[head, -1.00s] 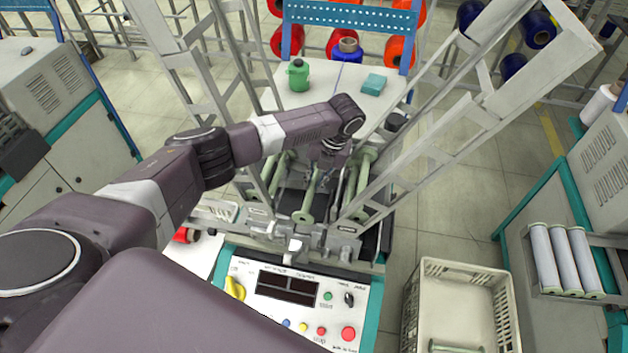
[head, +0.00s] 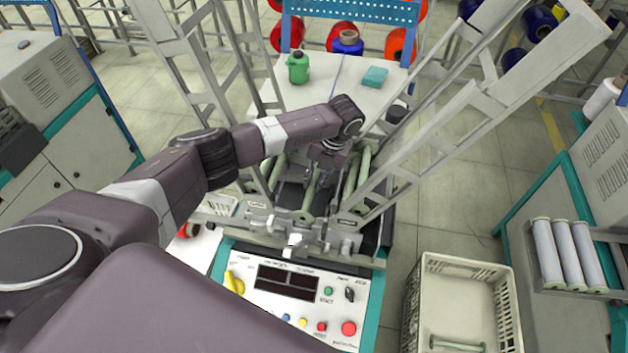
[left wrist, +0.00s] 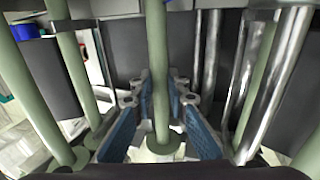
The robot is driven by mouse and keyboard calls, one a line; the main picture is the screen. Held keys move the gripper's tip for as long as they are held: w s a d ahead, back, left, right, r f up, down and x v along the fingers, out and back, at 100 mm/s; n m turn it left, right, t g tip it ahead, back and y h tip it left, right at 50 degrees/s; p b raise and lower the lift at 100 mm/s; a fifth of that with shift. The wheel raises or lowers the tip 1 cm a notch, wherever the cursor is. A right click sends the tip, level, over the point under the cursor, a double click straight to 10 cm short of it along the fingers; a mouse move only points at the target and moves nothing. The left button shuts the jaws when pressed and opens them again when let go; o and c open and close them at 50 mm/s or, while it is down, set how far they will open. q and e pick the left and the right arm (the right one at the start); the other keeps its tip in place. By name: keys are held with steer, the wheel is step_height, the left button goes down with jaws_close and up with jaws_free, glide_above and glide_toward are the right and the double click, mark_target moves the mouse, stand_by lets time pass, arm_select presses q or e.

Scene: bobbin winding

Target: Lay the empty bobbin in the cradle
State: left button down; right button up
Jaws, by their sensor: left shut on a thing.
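My left gripper (head: 322,172) reaches down into the machine between its slanted frames. In the left wrist view its two blue-padded fingers (left wrist: 160,125) are shut on a pale green empty bobbin (left wrist: 158,70), one on each side of its shaft. The bobbin's flanged end shows below the gripper in the head view (head: 304,215), close to the grey metal brackets (head: 340,232) at the machine's front. I cannot tell whether the bobbin touches the cradle, which is largely hidden by my gripper and the frames. My right gripper is not in view.
Pale green rods (head: 361,172) and chrome bars (left wrist: 245,85) stand close on both sides of the gripper. A control panel (head: 272,301) lies in front. A cream crate (head: 424,300) at the right holds another green bobbin (head: 458,345). A green bottle (head: 298,68) stands behind.

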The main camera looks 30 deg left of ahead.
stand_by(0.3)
arm_select(q)
steer(key=c, duration=1.8)
jaws_free()
steer(key=shift+r, duration=0.1)
